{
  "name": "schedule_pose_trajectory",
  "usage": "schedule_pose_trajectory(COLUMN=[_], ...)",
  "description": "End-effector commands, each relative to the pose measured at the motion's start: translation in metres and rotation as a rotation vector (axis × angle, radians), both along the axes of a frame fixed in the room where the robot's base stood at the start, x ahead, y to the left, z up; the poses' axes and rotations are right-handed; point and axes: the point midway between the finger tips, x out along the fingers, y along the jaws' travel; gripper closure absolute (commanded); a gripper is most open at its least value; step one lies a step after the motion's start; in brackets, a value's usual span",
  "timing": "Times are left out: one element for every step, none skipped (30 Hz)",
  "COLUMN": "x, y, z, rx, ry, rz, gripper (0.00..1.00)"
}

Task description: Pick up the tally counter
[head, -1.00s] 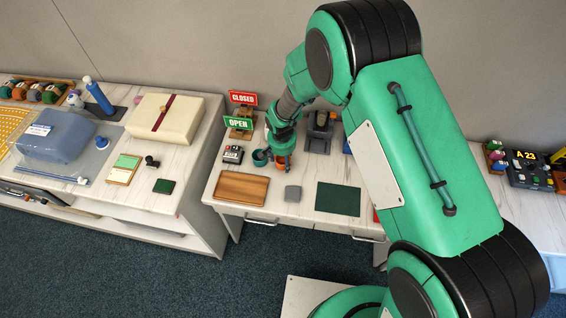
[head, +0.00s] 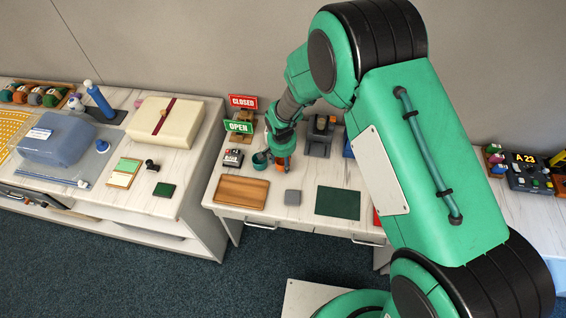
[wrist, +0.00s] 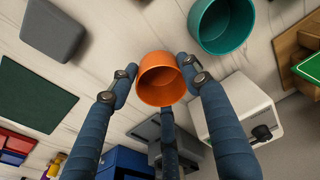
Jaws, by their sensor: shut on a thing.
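A small dark device with a white number strip and a red part (head: 233,158), which looks like the tally counter, sits at the left of the middle desk, behind the wooden tray. My gripper (head: 282,160) is to its right, apart from it. In the head view the fingers mostly hide this cup. The device does not clearly show in the wrist view.
A teal cup (head: 260,161) stands close beside my gripper, between it and the device. The OPEN sign (head: 238,127) stands behind. A wooden tray (head: 241,191), grey block (head: 292,197) and green mat (head: 338,202) lie in front.

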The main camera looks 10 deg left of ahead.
Motion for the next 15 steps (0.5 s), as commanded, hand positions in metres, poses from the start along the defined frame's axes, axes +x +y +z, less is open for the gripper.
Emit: schedule_pose_trajectory(x=[0.000, 0.001, 0.001, 0.001, -0.004, -0.010, -0.014, -0.019, -0.025, -0.030, -0.035, -0.042, -0.047, -0.053, -0.059], y=[0.000, 0.000, 0.000, 0.001, -0.002, -0.005, -0.007, -0.010, -0.013, -0.015, -0.018, -0.022, -0.025, -0.027, -0.031], z=[0.008, 0.012, 0.018, 0.023, 0.023, 0.022, 0.022, 0.023, 0.024, 0.024, 0.025, 0.026, 0.026, 0.027, 0.028], rx=[0.001, 0.001, 0.002, 0.002, 0.000, -0.001, -0.001, -0.001, 0.000, 0.000, 0.000, 0.000, 0.000, 0.000, 0.001], ry=[-0.001, -0.002, -0.002, -0.002, 0.000, 0.001, 0.001, 0.001, 0.000, 0.000, 0.000, 0.000, 0.001, 0.000, -0.001], rz=[0.000, 0.000, 0.000, 0.000, 0.000, 0.000, 0.001, 0.001, 0.001, 0.002, 0.002, 0.002, 0.002, 0.001, 0.000], gripper=[0.78, 0.78, 0.78, 0.78, 0.78, 0.78, 0.78, 0.78, 0.78, 0.78, 0.78, 0.78, 0.78, 0.78, 0.78])
